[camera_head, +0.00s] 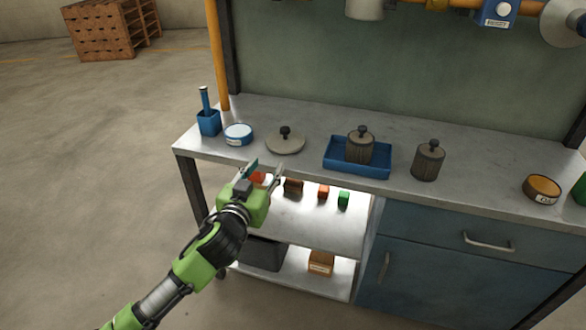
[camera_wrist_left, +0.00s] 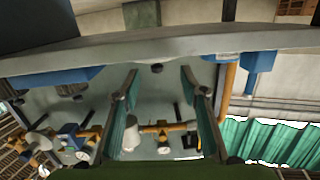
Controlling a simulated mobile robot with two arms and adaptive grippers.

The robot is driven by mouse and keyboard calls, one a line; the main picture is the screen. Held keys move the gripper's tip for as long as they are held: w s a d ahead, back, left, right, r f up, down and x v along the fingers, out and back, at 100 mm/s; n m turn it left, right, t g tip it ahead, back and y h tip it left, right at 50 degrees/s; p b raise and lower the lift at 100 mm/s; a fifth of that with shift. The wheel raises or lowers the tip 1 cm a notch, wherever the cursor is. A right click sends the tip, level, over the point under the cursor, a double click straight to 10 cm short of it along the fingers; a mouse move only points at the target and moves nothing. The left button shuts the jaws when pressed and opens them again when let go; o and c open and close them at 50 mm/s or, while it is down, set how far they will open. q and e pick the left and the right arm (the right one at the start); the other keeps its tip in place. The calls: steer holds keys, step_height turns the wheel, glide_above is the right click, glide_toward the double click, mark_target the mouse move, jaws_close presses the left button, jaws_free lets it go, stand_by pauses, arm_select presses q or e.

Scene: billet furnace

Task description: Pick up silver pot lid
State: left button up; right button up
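The silver pot lid (camera_head: 285,146), a shallow round disc with a black knob, lies on the workbench between a blue-and-white tin and a blue tray. My left gripper (camera_head: 264,171) is in front of the bench's front edge, a little left of and nearer than the lid, apart from it. Its fingers are spread with nothing between them. In the left wrist view, the open gripper (camera_wrist_left: 160,92) shows both fingers, and a dark knob (camera_wrist_left: 156,67) shows between them at the bench edge; most of the lid is hidden there. My right gripper is not in view.
The round tin (camera_head: 238,134) and a blue cup (camera_head: 208,123) stand left of the lid. The blue tray (camera_head: 340,167) holds a ribbed canister (camera_head: 361,149); another canister (camera_head: 428,160) stands right. Small coloured blocks (camera_head: 323,191) sit on the shelf below. The bench edge is close to the gripper.

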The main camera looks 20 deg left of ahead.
mark_target(283, 132)
arm_select(q)
steer(key=shift+t+h, duration=0.3)
steer(key=shift+t, duration=0.2)
steer(key=w+r, duration=0.1)
steer(key=w, duration=0.2)
steer(key=w+r, duration=0.1)
steer(key=w, duration=0.2)
steer(key=w+d+r+b, duration=0.1)
steer(key=w, duration=0.1)
steer(key=shift+w+d, duration=0.1)
steer(key=shift+w, duration=1)
steer(key=w, duration=0.3)
steer(key=shift+w+b, duration=0.1)
steer(key=shift+b, duration=0.2)
steer(key=shift+w+r, duration=0.1)
steer(key=shift+w, duration=0.45)
jaws_close()
steer(key=shift+r, duration=0.1)
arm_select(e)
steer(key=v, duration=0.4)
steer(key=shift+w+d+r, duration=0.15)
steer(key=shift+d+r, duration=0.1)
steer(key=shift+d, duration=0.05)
